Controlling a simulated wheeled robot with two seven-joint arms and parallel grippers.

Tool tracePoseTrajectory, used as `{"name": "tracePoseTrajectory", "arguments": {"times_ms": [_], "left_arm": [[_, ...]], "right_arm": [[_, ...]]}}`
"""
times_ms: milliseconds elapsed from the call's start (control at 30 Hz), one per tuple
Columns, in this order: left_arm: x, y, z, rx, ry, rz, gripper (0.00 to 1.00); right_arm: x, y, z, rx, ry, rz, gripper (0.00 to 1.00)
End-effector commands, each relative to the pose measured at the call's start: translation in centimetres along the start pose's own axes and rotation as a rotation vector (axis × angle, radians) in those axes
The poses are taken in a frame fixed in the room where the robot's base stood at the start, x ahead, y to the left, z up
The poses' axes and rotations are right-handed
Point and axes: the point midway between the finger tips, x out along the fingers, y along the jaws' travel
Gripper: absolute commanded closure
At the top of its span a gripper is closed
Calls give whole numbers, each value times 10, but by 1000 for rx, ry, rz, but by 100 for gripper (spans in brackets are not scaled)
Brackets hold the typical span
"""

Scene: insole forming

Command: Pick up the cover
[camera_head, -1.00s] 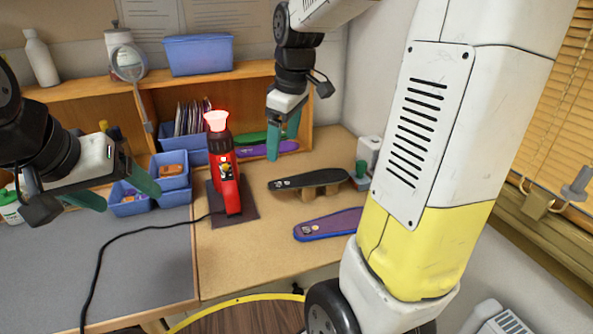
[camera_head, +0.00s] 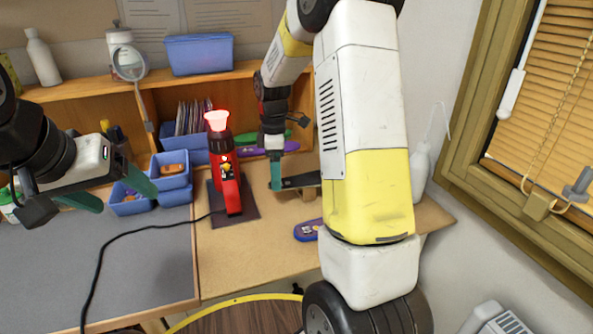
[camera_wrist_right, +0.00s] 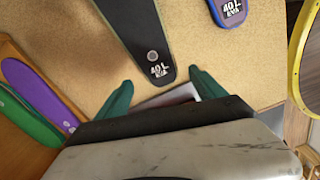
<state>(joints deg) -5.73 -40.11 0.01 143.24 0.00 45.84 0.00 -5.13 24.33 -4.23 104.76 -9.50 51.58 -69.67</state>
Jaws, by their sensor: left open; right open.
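I take the cover to be the dark sole-shaped piece (camera_head: 301,181) on the wooden board, raised on a light block. My right arm hides most of it in the head view. In the right wrist view its near end, marked "40 L EVA" (camera_wrist_right: 138,35), lies between the green fingertips, with a gap on each side. My right gripper (camera_head: 276,174) is open and empty at that end; it also shows in the right wrist view (camera_wrist_right: 160,84). My left gripper (camera_head: 130,198) is open and empty over the grey worktop at the left.
A red heat tool (camera_head: 227,182) stands left of my right gripper, its black cable trailing over the worktop. A blue sole (camera_head: 307,230) lies nearer the front; it also shows in the right wrist view (camera_wrist_right: 229,10). Purple (camera_wrist_right: 31,117) and green soles lie on the other side. Blue bins (camera_head: 170,170) stand behind.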

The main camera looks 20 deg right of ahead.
Motion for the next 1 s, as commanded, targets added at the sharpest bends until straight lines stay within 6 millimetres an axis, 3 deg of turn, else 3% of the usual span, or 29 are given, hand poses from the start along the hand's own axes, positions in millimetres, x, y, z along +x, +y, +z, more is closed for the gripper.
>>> {"name": "tracePoseTrajectory", "arguments": {"times_ms": [167,1000], "left_arm": [[0,0,0,0,0,0,25],[0,0,0,0,0,0,25]], "right_arm": [[16,0,0,1,-1,-1,21],[21,0,0,1,1,1,21]]}}
